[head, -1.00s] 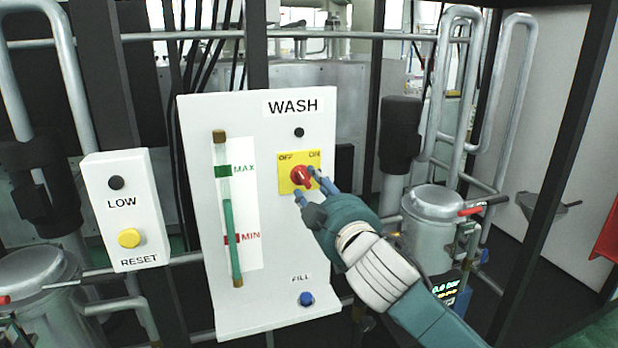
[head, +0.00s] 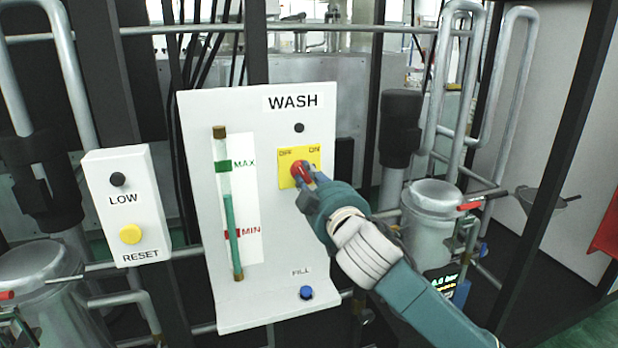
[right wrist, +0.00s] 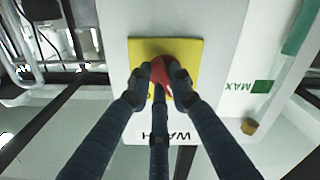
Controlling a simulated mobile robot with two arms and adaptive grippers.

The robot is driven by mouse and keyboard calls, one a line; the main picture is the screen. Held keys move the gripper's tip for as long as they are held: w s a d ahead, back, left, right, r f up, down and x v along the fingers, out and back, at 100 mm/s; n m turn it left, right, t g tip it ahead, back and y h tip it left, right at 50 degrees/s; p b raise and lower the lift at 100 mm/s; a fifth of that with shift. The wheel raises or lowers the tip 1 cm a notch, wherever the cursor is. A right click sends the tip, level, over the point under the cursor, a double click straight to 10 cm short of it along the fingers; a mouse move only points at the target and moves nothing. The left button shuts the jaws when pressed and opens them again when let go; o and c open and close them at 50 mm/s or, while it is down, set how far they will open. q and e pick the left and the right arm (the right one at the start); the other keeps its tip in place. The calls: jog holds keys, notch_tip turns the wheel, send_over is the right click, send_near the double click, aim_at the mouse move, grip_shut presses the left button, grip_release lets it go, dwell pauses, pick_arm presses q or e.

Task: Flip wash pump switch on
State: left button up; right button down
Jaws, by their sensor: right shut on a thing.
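The wash pump switch is a red rotary knob (head: 297,168) on a yellow plate (head: 312,154) marked OFF at left and ON at right, on the white WASH panel (head: 205,112). My right gripper (head: 304,175) is at the knob, its fingers closed around it. In the right wrist view, the fingers (right wrist: 160,82) close on the red knob (right wrist: 161,64) in front of the yellow plate (right wrist: 188,47). The fingers hide part of the knob, so its exact pointing is hard to tell. My left gripper is not in view.
A sight tube (head: 229,210) with MAX and MIN marks is left of the switch. A blue FILL button (head: 306,293) sits below, and a dark lamp (head: 299,128) above. A white LOW/RESET box (head: 150,215) stands at left. A metal canister (head: 434,215) is at right.

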jog(key=shift+f, duration=0.1)
jog(key=m, duration=0.2)
jog(key=shift+a+m, duration=0.1)
jog(key=shift+m, duration=0.3)
jog(key=m, duration=0.2)
jog(key=shift+f+m+p, duration=0.1)
jog(key=shift+m+p, duration=0.2)
jog(key=shift+m, duration=0.1)
jog(key=m+p, duration=0.1)
jog(key=m, duration=0.2)
jog(key=shift+a, duration=0.1)
jog(key=shift+f+m+p, duration=0.1)
jog(key=shift+m+p, duration=0.75)
jog(key=shift+m, duration=0.75)
jog(key=c, duration=1.6)
grip_release()
jog(key=shift+o, duration=0.2)
